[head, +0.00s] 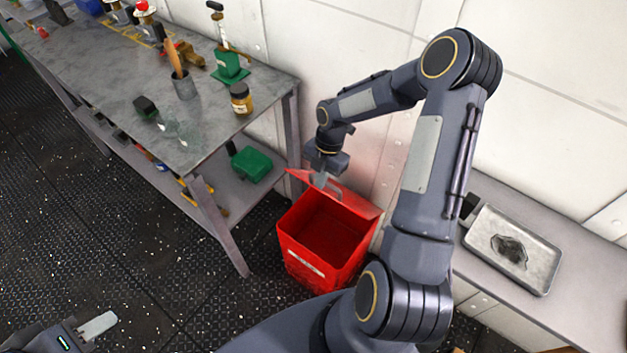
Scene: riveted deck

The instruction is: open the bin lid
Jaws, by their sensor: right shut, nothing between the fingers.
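The red bin (304,268) stands on the floor between the workbench and the wall, with a pale label on its front. Its red lid (357,204) is raised and tilted back toward the wall, so the inside of the bin shows. A grey handle is on the lid. My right gripper (320,180) is shut and empty at the lid's handle, partly covering the lid; whether it touches is hard to tell. My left gripper (98,326) is low at the bottom left, far from the bin, and its opening cannot be made out.
A grey workbench (105,75) at the left carries a cup of tools (185,88), a jar (241,100) and a green stand (229,66). A green box (251,163) sits on its lower shelf. A metal tray (513,250) lies on a right-hand bench. Floor is clear left of the bin.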

